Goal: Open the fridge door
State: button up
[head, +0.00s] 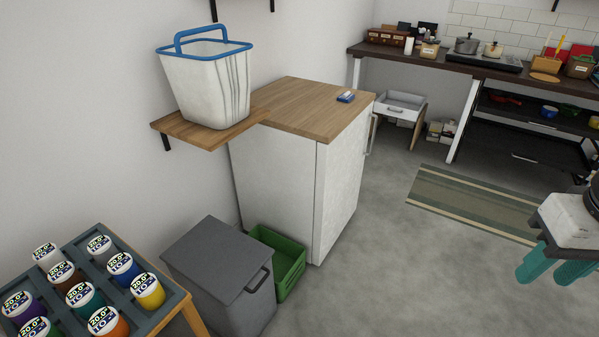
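The fridge (275,190) is a white waist-high box with a wooden top, standing against the left wall. Its door (343,178) is the face turned to the right, and it looks closed, flush with the body. A slim handle (370,135) shows at the far edge of the door, seen nearly edge-on. My gripper (543,276) is at the right edge of the picture, with teal fingers pointing down. The fingers look apart with nothing between them. It is well clear of the fridge, over the floor.
A white bin with a blue handle (205,85) stands on a wall shelf beside the fridge. A grey box (222,270) and a green crate (290,270) stand by its near side. A tray of jars (175,290) is at lower left. Floor (400,270) before the door is clear.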

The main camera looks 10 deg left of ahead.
aim_at(339, 165)
jog(key=i, duration=1)
jog(key=z, duration=0.45)
jog(key=i, duration=1.85)
jog(key=u, duration=0.3)
